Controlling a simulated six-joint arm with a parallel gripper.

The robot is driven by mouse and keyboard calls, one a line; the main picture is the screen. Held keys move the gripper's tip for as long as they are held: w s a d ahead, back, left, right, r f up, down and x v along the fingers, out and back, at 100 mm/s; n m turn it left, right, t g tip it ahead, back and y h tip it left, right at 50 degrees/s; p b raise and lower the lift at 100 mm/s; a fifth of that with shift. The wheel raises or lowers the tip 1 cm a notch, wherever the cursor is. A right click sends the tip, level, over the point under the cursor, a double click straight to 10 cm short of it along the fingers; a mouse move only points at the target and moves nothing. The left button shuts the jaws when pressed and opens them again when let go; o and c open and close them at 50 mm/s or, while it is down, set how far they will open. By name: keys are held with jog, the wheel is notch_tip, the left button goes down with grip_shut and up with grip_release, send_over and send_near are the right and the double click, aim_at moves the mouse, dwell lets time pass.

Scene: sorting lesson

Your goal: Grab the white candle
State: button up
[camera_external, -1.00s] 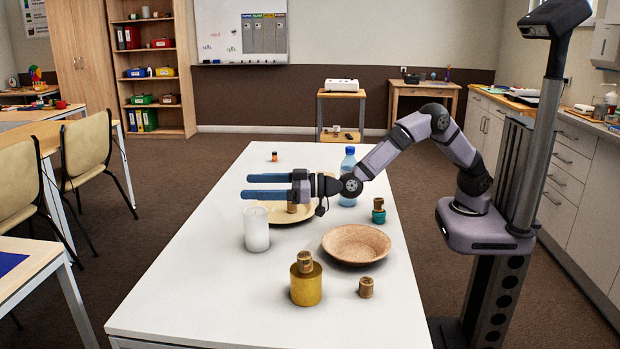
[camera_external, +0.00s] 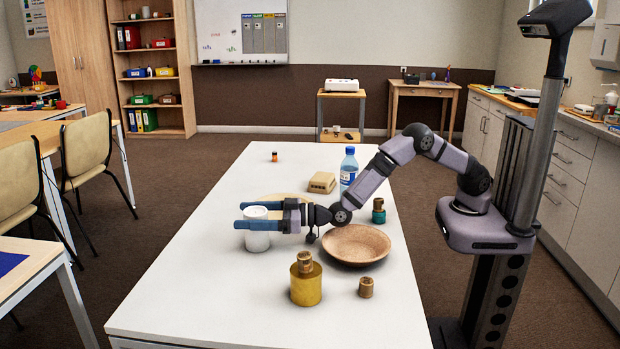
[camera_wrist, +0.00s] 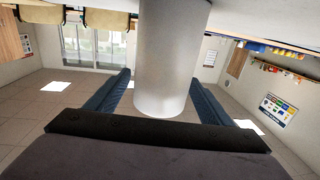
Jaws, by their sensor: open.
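The white candle (camera_external: 257,236) stands upright on the white table, left of the middle in the external view. My gripper (camera_external: 250,214) is low over the table with its blue fingers on either side of the candle's upper part. It is open. In the wrist view the candle (camera_wrist: 172,60) stands between the two blue fingers (camera_wrist: 160,97), with gaps visible at its sides. The near finger hides part of the candle in the external view.
A tan bowl (camera_external: 356,244) lies right of the candle, and a yellow bottle (camera_external: 306,287) stands nearer. A plate (camera_external: 281,198) is partly hidden behind my gripper. A blue bottle (camera_external: 348,170) and tan block (camera_external: 322,182) stand farther back. The table's near left is clear.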

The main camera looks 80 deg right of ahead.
jog(key=shift+w+a, duration=0.1)
jog(key=shift+w, duration=1.1)
jog(key=c, duration=1.4)
jog(key=shift+r, duration=0.15)
jog(key=shift+c, duration=0.2)
